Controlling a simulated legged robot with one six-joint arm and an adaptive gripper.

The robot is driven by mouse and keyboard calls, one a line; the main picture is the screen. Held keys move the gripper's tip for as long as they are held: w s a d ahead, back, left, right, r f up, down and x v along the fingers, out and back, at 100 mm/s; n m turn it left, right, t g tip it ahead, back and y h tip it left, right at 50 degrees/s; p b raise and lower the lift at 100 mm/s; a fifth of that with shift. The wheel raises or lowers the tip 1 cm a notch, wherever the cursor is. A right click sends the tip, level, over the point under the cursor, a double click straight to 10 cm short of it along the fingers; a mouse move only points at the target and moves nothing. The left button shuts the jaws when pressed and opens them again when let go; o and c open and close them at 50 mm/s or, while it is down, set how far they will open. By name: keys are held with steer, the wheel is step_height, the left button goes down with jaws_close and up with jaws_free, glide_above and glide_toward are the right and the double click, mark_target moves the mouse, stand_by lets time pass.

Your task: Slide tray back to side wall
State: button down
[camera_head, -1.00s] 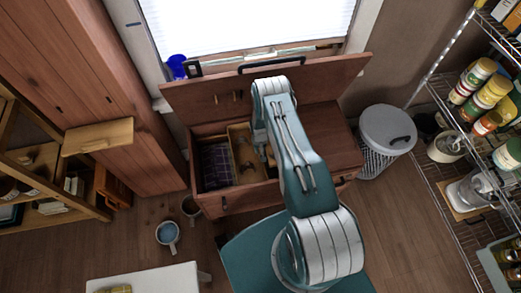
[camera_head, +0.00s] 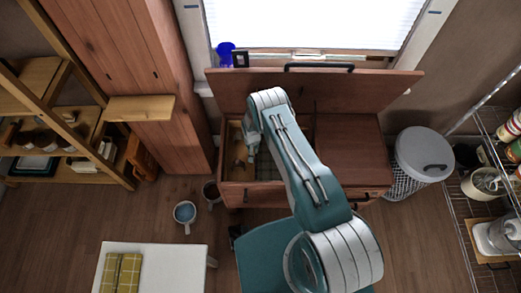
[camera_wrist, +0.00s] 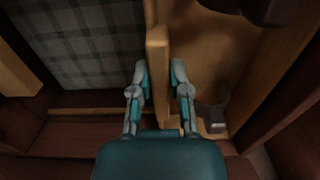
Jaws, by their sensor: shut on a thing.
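The light wooden tray (camera_head: 236,132) sits inside the open brown chest (camera_head: 352,150), at its left end. It lies close to the chest's left side wall; I cannot tell whether they touch. A grey checked cloth (camera_wrist: 75,40) lies on the chest floor beside the tray. In the wrist view my gripper (camera_wrist: 160,78) has a finger on each side of the tray's upright wall (camera_wrist: 157,50) and is shut on it. A dark object (camera_wrist: 212,116) lies in the tray.
The chest lid (camera_head: 300,93) stands raised under the window. Two mugs, one blue inside (camera_head: 185,212), stand on the floor in front. A white table (camera_head: 150,270) is at the lower left. A lidded bin (camera_head: 423,153) and wire shelves (camera_head: 480,125) stand right.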

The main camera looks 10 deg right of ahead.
steer(key=shift+a, duration=0.2)
steer(key=c, duration=0.6)
jaws_free()
steer(key=shift+f, duration=0.1)
steer(key=shift+c, duration=0.2)
steer(key=shift+o, duration=0.2)
steer(key=shift+a, duration=0.2)
steer(key=shift+w+d+r, duration=0.1)
steer(key=shift+d+r, duration=0.05)
steer(key=shift+r, duration=0.35)
step_height(320, 180, up, 11)
steer(key=shift+a, duration=0.2)
